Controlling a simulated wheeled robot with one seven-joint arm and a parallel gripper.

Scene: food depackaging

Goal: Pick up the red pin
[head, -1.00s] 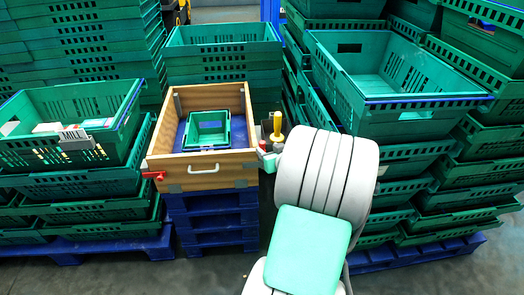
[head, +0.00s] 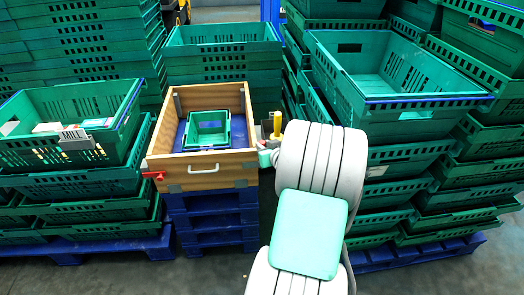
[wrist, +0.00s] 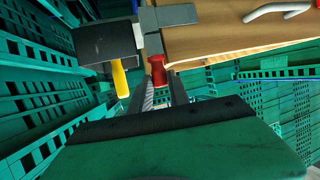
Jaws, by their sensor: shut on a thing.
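The red pin (wrist: 157,70) stands between the two dark fingers of my gripper (wrist: 161,88) in the wrist view. My gripper is shut on it, at the metal corner of a wooden box (wrist: 218,38). In the head view my gripper (head: 265,157) is at the right front corner of the box (head: 205,168), mostly hidden behind my arm. A second red pin (head: 153,175) sits at the box's left front corner, away from my gripper.
A yellow handle (wrist: 119,78) hangs below a dark block (wrist: 105,43) close beside my gripper. A small green crate (head: 208,117) lies inside the box, which stands on blue pallets (head: 212,225). Green crate stacks crowd both sides; a white handle (head: 203,171) juts from the box front.

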